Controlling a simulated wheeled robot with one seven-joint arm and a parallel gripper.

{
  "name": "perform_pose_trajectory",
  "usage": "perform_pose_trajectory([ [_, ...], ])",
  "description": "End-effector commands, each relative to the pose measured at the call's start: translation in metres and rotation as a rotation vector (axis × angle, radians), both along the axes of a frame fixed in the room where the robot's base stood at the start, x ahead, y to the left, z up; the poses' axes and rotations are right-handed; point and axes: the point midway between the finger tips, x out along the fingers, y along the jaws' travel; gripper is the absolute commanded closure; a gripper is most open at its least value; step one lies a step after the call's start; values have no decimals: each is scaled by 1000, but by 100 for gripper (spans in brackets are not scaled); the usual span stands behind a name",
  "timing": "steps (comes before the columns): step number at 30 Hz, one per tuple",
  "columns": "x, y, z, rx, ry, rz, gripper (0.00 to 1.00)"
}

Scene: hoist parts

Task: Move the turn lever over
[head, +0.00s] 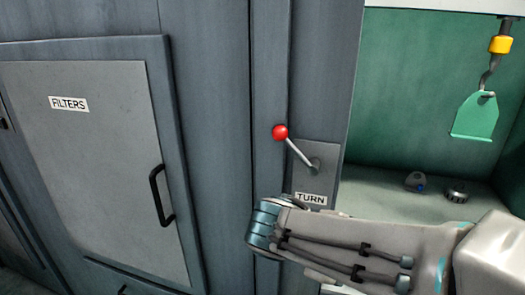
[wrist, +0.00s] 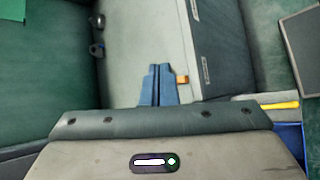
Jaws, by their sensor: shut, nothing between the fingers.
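The turn lever (head: 301,154) has a red ball knob (head: 280,132) on a thin metal rod. The rod slants up and left from its pivot on a grey plate, above a TURN label (head: 311,198). My arm reaches in from the lower right of the head view, and its wrist end is just below and left of the label. The fingers are hidden there. In the wrist view my gripper (wrist: 158,68) shows its blue fingers together, with nothing between them. I cannot make out the lever in the wrist view.
Left of the lever is a FILTERS door (head: 90,150) with a black handle (head: 161,195). To the right is a green recess with a hanging green plate (head: 475,117) on a hook and two small parts on its floor. A small orange piece (wrist: 182,79) shows beside the fingers.

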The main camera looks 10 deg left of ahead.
Motion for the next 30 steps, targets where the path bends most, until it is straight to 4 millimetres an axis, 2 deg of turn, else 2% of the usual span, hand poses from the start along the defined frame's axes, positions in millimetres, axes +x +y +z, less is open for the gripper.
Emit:
perform_pose_trajectory([
  [1, 6, 22, 9, -79, -30, 85, 100],
  [3, 12, 52, 26, -188, -90, 188, 100],
  [7, 11, 115, 59, -362, -238, 367, 100],
  [12, -13, 192, 96, -511, -446, 539, 100],
  [15, -30, 222, 110, -558, -542, 600, 100],
  [18, -43, 240, 119, -581, -603, 635, 100],
  [21, -49, 248, 123, -590, -631, 649, 100],
  [30, -49, 248, 123, -591, -634, 650, 100],
])
